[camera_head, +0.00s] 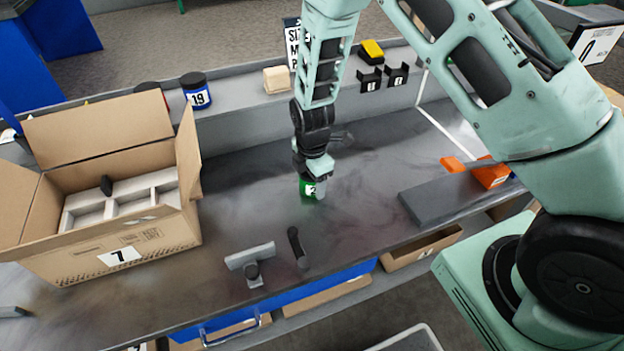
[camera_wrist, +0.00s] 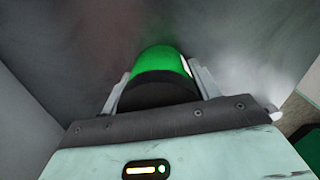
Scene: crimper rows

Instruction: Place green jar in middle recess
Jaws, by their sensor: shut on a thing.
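The green jar (camera_head: 308,189) has a white number label and stands at or just above the bench top in the head view. My gripper (camera_head: 313,172) is over it, pointing down, with its jaws shut on the jar. In the wrist view the green jar (camera_wrist: 163,62) with its dark lid sits between the two fingers of my gripper (camera_wrist: 158,85). An open cardboard box (camera_head: 120,245) marked 7 stands at the left. Inside it is a pale divided insert (camera_head: 85,216) with several recesses. A dark object (camera_head: 106,185) stands up at the insert. The recess floors are mostly hidden.
A dark grey slab (camera_head: 450,199) and orange pieces (camera_head: 490,174) are at the right.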

